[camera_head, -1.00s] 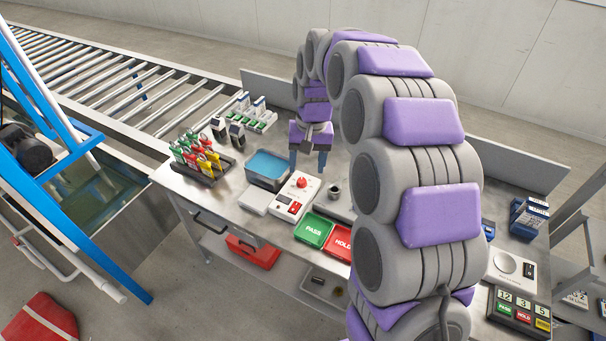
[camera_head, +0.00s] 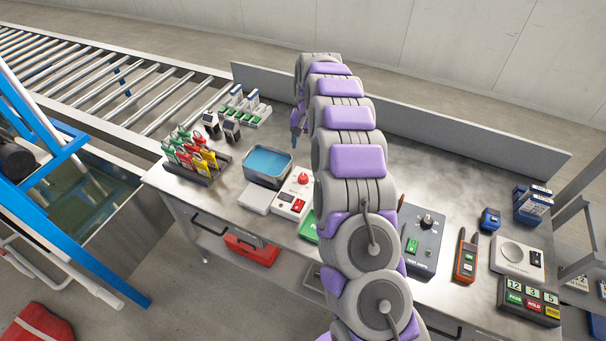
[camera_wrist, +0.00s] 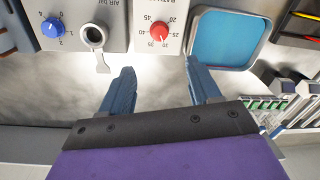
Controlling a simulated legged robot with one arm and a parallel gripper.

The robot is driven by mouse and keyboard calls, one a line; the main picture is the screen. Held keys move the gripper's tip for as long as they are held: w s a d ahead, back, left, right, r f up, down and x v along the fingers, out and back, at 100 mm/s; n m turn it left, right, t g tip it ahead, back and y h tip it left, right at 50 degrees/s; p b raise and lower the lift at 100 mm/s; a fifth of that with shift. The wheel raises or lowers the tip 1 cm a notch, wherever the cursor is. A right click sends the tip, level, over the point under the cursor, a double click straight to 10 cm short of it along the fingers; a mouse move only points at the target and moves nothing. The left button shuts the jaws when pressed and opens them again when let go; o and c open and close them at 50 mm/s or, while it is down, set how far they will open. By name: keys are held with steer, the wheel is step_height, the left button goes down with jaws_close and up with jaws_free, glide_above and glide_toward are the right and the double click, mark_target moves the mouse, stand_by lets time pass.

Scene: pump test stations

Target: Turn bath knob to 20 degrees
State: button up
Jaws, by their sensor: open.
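The bath knob is a red knob (camera_head: 303,179) on a white control box (camera_head: 285,211) beside the blue-filled bath (camera_head: 245,172). In the wrist view the red knob (camera_wrist: 160,31) shows at the top, inside a printed scale with 20, 35, 40 and 45 legible. Its exact pointer angle is too small to read. The bath (camera_wrist: 226,38) is to its right. My gripper (camera_wrist: 158,78) is open and empty, its blue fingers apart and short of the knob, not touching it. In the head view my gripper (camera_head: 297,127) is behind the knob, partly hidden by my arm.
A blue knob (camera_wrist: 52,27) and a round metal fitting (camera_wrist: 95,36) lie left of the red knob in the wrist view. A grey box with a black knob (camera_head: 427,222) is to the right. The bench's back middle is clear.

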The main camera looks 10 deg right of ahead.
mark_target(303, 177)
steer(key=f, duration=0.5)
steer(key=f+b, duration=0.1)
steer(key=f, duration=0.4)
steer(key=f+b, duration=0.1)
steer(key=f, duration=0.4)
steer(key=shift+w+a+f, duration=0.1)
steer(key=shift+a+f, duration=0.25)
steer(key=c, duration=1)
